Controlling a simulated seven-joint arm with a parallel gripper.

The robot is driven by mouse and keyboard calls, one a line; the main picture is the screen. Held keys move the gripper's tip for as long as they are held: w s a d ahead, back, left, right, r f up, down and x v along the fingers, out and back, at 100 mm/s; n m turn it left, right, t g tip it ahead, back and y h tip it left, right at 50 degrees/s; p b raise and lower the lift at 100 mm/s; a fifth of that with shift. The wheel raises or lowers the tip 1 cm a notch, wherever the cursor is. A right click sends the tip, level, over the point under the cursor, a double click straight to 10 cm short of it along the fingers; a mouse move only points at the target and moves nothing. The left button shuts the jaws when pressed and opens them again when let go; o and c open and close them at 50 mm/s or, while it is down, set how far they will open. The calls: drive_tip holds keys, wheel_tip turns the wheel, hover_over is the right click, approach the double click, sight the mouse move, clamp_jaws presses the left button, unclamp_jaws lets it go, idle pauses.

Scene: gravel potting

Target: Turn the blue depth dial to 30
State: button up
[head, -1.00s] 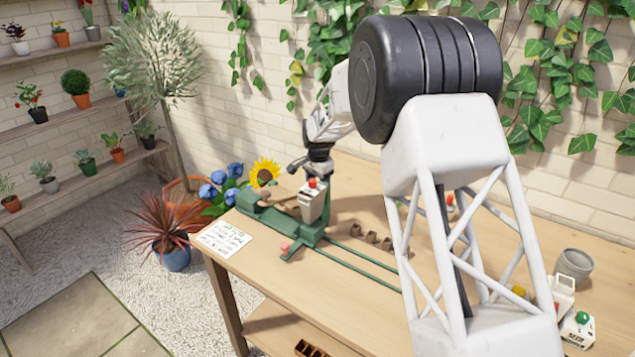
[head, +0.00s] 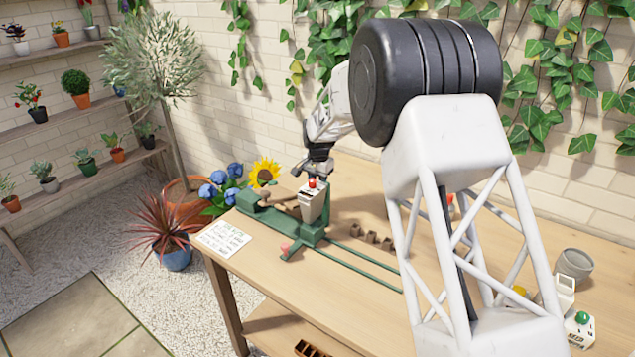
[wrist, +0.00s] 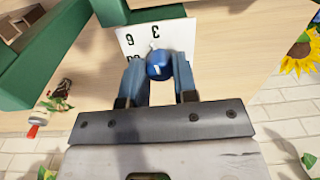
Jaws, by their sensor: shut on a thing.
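The blue depth dial (wrist: 156,67) sits between my gripper's two blue-grey fingers in the wrist view. My gripper (wrist: 159,62) is shut on the dial from both sides. A white scale plate (wrist: 172,32) lies behind the dial, with dark figures that look like a 3 and a 6; other marks are partly covered. A small pale pointer shows at the dial's far edge, close to the 3. In the head view my gripper is by the green bench rig (head: 305,232), beside the grey hopper with a red top (head: 313,200). The dial is hidden there.
A written card (head: 224,238) lies at the table's left corner. Blue flowers and a sunflower (head: 264,171) stand just behind the rig. Small brown pots (head: 372,237) stand on the table to the right. A grey pot (head: 575,264) is at the far right.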

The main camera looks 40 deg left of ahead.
drive_tip(key=shift+n, duration=1.8)
drive_tip(key=o, duration=0.9)
drive_tip(key=shift+o, duration=0.2)
drive_tip(key=shift+r, duration=0.15)
drive_tip(key=shift+r, duration=3.8)
